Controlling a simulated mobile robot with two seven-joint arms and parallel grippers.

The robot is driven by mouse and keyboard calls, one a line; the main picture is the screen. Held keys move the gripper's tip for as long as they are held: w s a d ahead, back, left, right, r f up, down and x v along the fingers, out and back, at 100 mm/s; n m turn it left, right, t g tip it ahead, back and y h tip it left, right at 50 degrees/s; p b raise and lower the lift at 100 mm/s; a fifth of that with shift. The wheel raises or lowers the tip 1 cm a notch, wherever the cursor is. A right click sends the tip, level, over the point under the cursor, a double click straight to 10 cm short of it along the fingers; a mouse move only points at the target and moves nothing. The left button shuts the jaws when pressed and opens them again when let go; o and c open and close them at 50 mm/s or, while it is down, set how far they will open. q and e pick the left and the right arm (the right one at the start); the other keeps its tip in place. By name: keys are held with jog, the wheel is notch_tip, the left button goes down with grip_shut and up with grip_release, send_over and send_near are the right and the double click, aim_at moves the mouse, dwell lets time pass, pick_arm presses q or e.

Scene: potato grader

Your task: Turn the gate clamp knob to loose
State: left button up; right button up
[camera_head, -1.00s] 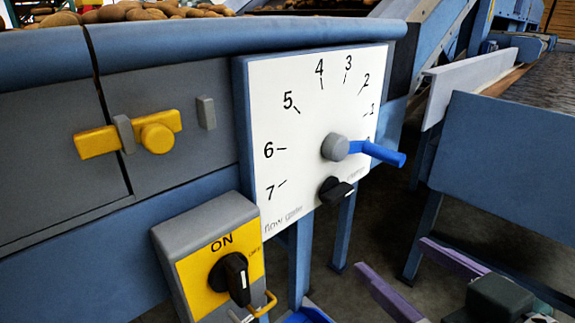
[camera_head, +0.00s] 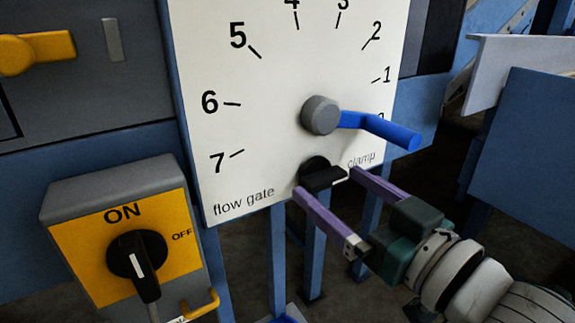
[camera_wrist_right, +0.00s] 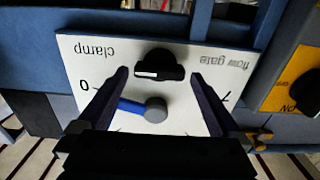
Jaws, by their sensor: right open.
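The black clamp knob (camera_head: 320,176) sits low on the white flow gate dial plate (camera_head: 270,80), beside the word "clamp". Its bar points right and slightly up in the head view. In the right wrist view the clamp knob (camera_wrist_right: 158,67) lies ahead, between the spread fingers. My right gripper (camera_head: 325,180) is open, with its purple fingertips on either side of the knob; I cannot tell whether they touch it. The right gripper also shows in the wrist view (camera_wrist_right: 160,80). The blue gate lever (camera_head: 385,130) points right, near 0. My left gripper is not in view.
A yellow switch box with a black ON/OFF knob (camera_head: 137,262) stands at the lower left. The gate lever's grey hub (camera_head: 321,115) sticks out just above the clamp knob. A yellow latch (camera_head: 35,52) is at the upper left.

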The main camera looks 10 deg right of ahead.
jog(key=shift+x, duration=0.8)
jog(key=c, duration=1.2)
